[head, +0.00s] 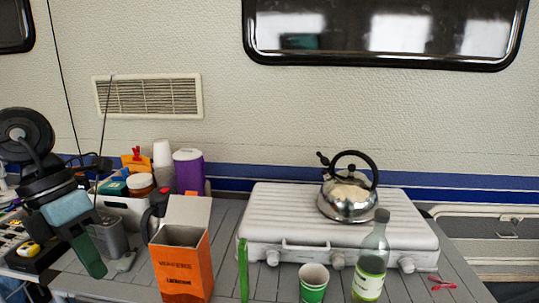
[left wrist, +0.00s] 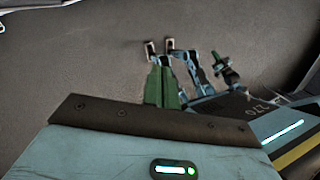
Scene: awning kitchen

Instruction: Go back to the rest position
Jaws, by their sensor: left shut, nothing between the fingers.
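My left gripper (head: 92,262) hangs at the left of the head view, its green fingers shut and pointing down. It is empty. It is in front of the left end of the table, left of the orange box (head: 181,265), and looks apart from it. In the left wrist view its green fingers (left wrist: 160,84) show closed together over a plain grey-brown surface. Parts of my own body fill the lower part of that view. My right gripper is not seen in the head view.
A silver kettle (head: 347,198) stands on a white stove (head: 275,222). A bottle (head: 368,278), a green cup (head: 313,284) and an upright green stick (head: 243,270) stand in front. A white bin (head: 128,212) with several containers is behind my left gripper.

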